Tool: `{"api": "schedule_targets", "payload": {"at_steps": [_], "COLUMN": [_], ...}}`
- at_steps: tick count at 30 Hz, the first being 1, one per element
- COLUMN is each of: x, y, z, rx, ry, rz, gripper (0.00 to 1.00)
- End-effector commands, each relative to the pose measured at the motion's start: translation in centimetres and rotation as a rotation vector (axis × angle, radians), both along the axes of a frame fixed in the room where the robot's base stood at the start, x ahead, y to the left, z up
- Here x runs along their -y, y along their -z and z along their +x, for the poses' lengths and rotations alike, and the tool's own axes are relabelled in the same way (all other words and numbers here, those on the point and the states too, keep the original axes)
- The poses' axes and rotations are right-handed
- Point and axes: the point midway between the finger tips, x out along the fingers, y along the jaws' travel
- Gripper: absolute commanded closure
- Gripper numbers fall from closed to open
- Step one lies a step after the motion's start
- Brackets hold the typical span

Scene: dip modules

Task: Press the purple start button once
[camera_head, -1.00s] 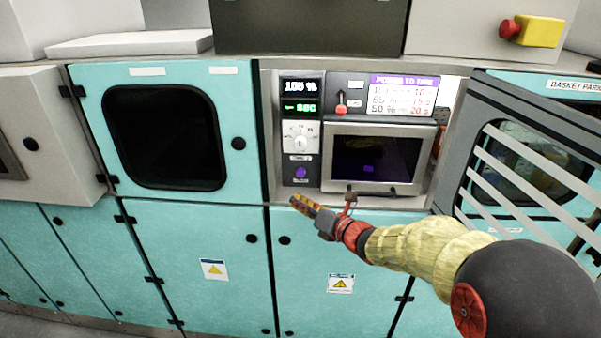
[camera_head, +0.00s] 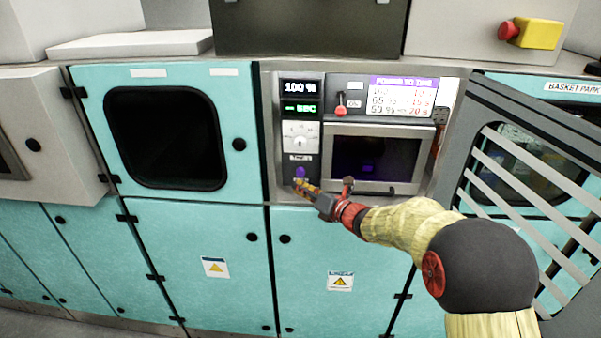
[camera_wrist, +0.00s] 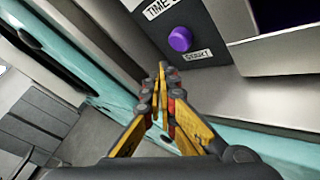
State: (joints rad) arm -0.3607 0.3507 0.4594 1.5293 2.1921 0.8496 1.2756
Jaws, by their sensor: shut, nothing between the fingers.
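The purple start button (camera_head: 300,172) sits low on the dark control panel, under the white dial (camera_head: 300,136). It also shows in the wrist view (camera_wrist: 180,39), a round purple knob above a white label reading like "START". My gripper (camera_head: 297,183) is shut and empty, its tips just below the button in the head view. In the wrist view the closed fingertips (camera_wrist: 162,68) lie below and left of the button, with a visible gap in the picture. I cannot tell how far the tips are from the panel in depth.
A small chamber with a dark window (camera_head: 372,160) is right of the panel. A red-knobbed lever (camera_head: 340,106) stands above it. A barred door (camera_head: 530,180) hangs open at the right. A yellow box with a red button (camera_head: 535,32) is at upper right.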

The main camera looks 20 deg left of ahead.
Motion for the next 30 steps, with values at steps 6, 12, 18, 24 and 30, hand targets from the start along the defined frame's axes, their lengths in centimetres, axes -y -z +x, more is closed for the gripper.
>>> {"api": "schedule_targets", "payload": {"at_steps": [6,12,18,24,30], "x": [-0.4,-0.4,-0.4,-0.4,-0.4], "y": [-0.1,0.0,0.0,0.0,0.0], "z": [1.6,2.0,2.0,1.9,1.9], "rx": [0.0,0.0,0.0,0.0,0.0], "ry": [0.001,0.0,0.0,0.001,0.001], "rz": [0.001,0.0,0.0,0.001,0.001], "gripper": [1.0,1.0,1.0,1.0,1.0]}}
